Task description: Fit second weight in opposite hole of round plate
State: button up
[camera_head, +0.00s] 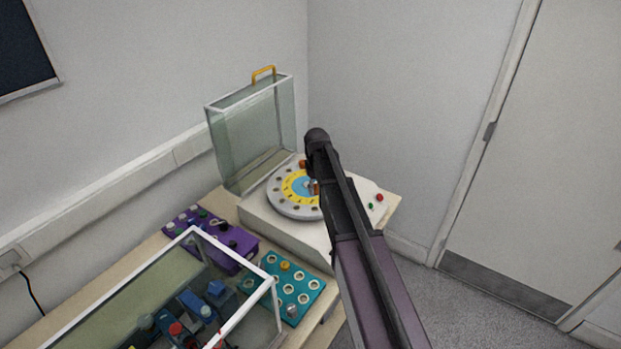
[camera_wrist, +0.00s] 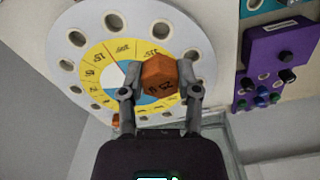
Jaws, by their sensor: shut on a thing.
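The round plate (camera_head: 286,207) is a white disc with a ring of holes around a yellow, numbered band and a blue and white centre. In the wrist view the plate (camera_wrist: 90,22) fills the upper left. My gripper (camera_wrist: 160,72) is shut on an orange-brown, many-sided weight (camera_wrist: 158,76) with dark markings on its face. It holds this weight over the plate; the gap below it cannot be judged. Another orange weight (camera_wrist: 116,120) sits at the plate's rim, partly hidden by my gripper; it also shows in the head view (camera_head: 303,164).
A clear cover with a yellow handle (camera_head: 264,71) stands upright behind the plate. The plate's white base has red and green buttons (camera_head: 379,198). A purple control box (camera_head: 238,247), a teal holed tray (camera_head: 297,292) and a glass-topped case (camera_head: 195,232) are nearby.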

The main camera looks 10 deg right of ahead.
aim_at(315, 205)
jog(key=shift+w+a+f, duration=0.1)
jog(key=shift+f, duration=0.05)
dwell(0.4)
jog(key=shift+f+b, duration=2.7)
jog(key=shift+b, duration=0.25)
jog(key=shift+f+b, duration=1.2)
jog(key=o, duration=1)
jog(key=shift+c, duration=0.2)
jog(key=shift+r, duration=0.25)
